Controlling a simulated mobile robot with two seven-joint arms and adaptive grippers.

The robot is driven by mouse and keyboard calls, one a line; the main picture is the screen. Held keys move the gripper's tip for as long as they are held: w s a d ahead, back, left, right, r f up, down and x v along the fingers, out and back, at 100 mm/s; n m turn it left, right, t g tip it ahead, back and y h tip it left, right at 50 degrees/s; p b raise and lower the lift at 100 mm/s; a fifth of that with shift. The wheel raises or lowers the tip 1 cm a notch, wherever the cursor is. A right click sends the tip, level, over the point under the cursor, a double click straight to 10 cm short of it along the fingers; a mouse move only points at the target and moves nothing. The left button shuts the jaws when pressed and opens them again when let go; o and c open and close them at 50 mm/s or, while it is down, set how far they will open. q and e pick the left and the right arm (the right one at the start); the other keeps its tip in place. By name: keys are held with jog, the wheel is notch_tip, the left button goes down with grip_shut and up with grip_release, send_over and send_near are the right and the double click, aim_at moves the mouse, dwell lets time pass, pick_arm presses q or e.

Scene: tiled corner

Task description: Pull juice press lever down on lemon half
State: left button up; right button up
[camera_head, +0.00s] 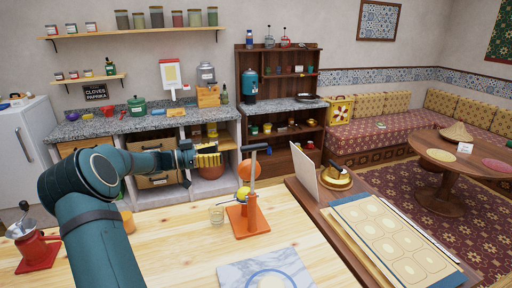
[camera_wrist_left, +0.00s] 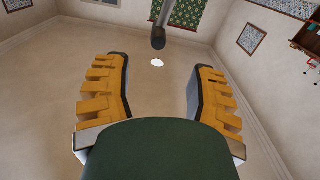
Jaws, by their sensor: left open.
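The juice press has an orange base (camera_head: 248,220) on the light wooden table, with an upright grey post. Its lever ends in a black grip (camera_head: 257,147) at the top of the post. My left gripper (camera_head: 220,159) is open and empty, a little left of the lever top and apart from it. In the left wrist view, the black lever end (camera_wrist_left: 158,40) shows ahead, roughly centred beyond the open fingers (camera_wrist_left: 157,66). A round orange thing (camera_head: 244,169) shows beside the post. I cannot make out the lemon half for sure. My right gripper is out of view.
A small glass (camera_head: 217,214) stands left of the press base. A marble board (camera_head: 264,272) lies in front. A red hand-cranked device (camera_head: 34,246) stands at the far left. A tray-like board (camera_head: 392,244) with a patterned sheet lies to the right.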

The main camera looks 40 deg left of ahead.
aim_at(252, 148)
pick_arm(q)
jog(key=p+x, duration=0.1)
jog(key=x, duration=1.1)
jog(key=shift+d, duration=0.1)
jog(key=shift+s, duration=0.1)
grip_shut()
